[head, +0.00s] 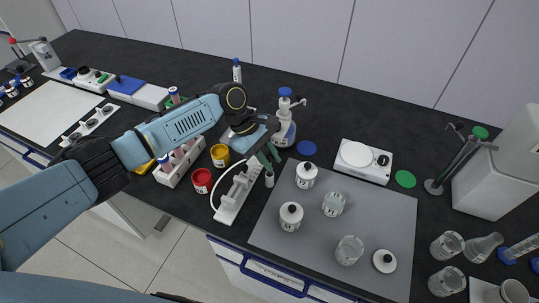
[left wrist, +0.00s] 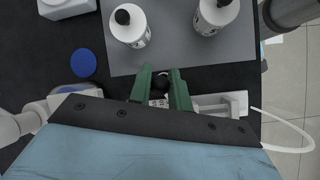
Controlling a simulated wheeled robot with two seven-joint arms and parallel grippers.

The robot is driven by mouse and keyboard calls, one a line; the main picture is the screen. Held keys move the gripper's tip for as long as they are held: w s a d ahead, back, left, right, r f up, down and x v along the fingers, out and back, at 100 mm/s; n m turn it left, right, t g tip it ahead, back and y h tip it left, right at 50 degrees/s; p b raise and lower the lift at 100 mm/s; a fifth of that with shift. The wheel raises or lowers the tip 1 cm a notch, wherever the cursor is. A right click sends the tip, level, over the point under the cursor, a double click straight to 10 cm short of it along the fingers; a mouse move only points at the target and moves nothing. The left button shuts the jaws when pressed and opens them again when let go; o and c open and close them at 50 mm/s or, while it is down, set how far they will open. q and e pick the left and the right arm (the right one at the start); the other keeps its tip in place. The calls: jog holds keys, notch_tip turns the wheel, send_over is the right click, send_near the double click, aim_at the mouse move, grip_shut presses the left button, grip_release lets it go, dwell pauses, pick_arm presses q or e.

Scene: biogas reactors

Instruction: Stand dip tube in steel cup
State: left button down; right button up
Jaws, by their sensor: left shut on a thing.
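My left gripper (head: 268,158) has green fingers and points down beside a small white pump-like unit. In the left wrist view its fingers (left wrist: 161,75) are closed on a small dark-topped white piece (left wrist: 161,84). Its white lower part (head: 269,181) shows below the fingers in the head view. I cannot tell whether this piece is the dip tube. A white hose (head: 214,190) arcs from the unit towards the gripper, where its end is hidden. A grey-white cup (head: 514,292), possibly the steel cup, is cut off at the lower right. My right gripper is out of view.
The white unit (head: 231,207) stands next to a grey mat (head: 320,242) bearing bottles and glass beakers. Red (head: 202,181) and yellow (head: 220,155) jars and a vial rack (head: 174,176) lie left. A dispenser bottle (head: 284,128) stands behind. Glassware (head: 447,245) crowds the right.

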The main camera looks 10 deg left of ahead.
pick_arm(q)
jog(key=c, duration=0.7)
grip_release()
jog(key=shift+c, duration=0.2)
notch_tip(320, 180, up, 7)
jog(key=p, duration=0.9)
jog(key=shift+r, duration=0.1)
